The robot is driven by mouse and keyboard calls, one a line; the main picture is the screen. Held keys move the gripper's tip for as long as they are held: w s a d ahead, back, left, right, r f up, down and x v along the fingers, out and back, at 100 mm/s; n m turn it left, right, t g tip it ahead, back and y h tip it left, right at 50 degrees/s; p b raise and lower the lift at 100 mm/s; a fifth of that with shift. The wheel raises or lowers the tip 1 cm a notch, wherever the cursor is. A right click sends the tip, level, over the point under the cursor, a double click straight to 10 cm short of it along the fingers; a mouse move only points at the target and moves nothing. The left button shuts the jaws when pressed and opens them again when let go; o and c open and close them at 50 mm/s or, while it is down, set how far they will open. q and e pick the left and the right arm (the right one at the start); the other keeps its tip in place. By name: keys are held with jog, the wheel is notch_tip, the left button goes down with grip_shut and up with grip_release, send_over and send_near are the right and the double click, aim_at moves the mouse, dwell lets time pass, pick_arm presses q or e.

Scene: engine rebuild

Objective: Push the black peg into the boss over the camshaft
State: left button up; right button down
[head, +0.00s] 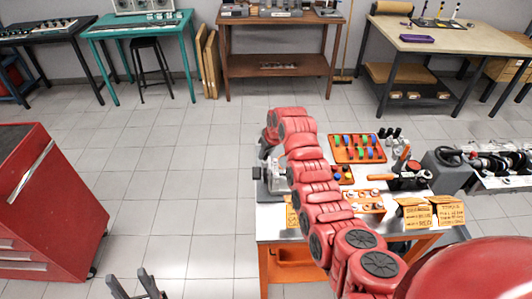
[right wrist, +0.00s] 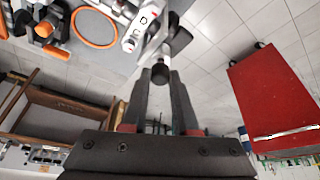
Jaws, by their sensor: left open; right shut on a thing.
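In the right wrist view my right gripper (right wrist: 161,88) is shut on the black peg (right wrist: 160,71), whose dark round end shows between the fingertips. A pale metal part (right wrist: 154,45) lies just beyond the peg; I cannot tell whether they touch or whether the peg is in a boss. In the head view my right arm reaches across the bench, hiding the right gripper and the peg. A grey metal fixture (head: 272,181) shows beside the arm at the bench's left edge. The camshaft is not clearly seen. My left gripper (head: 137,285) is open and empty, low at the left, away from the bench.
The bench (head: 271,222) carries an orange tray (head: 340,155) of coloured pieces, an orange block (head: 365,203) and yellow cards (head: 447,211). A grey machine with shafts (head: 445,172) stands to the right. A red cabinet (head: 45,215) stands left. The floor between is clear.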

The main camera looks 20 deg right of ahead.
jog(key=shift+f+b, duration=0.45)
jog(key=shift+f, duration=0.3)
jog(key=c, duration=0.9)
grip_release()
jog(key=shift+r, duration=0.15)
jog(key=shift+r+b, duration=0.35)
jog(key=shift+r, duration=1)
jog(key=o, duration=0.5)
jog(key=shift+o, duration=0.2)
jog(key=shift+r, duration=0.1)
